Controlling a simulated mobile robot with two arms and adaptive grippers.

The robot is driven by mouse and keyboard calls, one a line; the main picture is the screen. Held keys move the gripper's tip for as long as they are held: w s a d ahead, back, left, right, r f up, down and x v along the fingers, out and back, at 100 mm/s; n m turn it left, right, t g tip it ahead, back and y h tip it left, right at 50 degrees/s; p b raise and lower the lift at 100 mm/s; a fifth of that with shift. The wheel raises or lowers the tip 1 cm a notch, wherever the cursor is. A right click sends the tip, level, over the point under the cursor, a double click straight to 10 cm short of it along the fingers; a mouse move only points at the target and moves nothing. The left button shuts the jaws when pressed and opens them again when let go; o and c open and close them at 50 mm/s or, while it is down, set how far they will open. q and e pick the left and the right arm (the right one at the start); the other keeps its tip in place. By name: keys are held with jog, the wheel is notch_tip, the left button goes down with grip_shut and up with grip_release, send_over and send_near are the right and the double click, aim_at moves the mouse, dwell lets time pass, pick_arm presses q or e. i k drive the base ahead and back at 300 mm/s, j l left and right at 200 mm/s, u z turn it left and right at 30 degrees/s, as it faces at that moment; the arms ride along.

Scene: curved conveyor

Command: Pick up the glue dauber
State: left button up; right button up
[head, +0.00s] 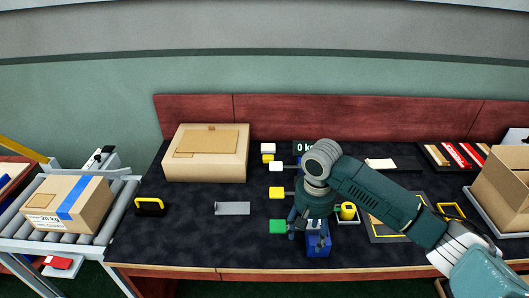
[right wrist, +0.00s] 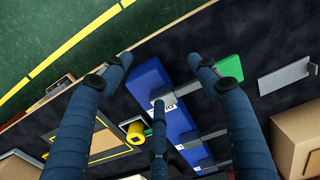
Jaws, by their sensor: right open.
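I cannot tell for sure which thing is the glue dauber. A small yellow cylinder (head: 348,211) with a dark opening stands on a pale-edged base just right of my right gripper (head: 312,224); it also shows in the right wrist view (right wrist: 134,131). My right gripper (right wrist: 160,75) is open, pointing down, with its fingers spread above a long blue block (right wrist: 165,92). The block's near end (head: 318,245) shows below the gripper; my arm hides much of the rest. A green piece (head: 278,227) sits beside the block at left. My left gripper is out of view.
Yellow (head: 276,193) and white (head: 276,167) pieces stick out left of the block. A grey metal plate (head: 232,208), a black-and-yellow handle (head: 150,206) and a closed carton (head: 206,170) lie further left. An open carton (head: 505,180) stands at right. The table's front edge is close.

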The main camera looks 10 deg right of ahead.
aim_at(267, 158)
jog(key=i, duration=1.6)
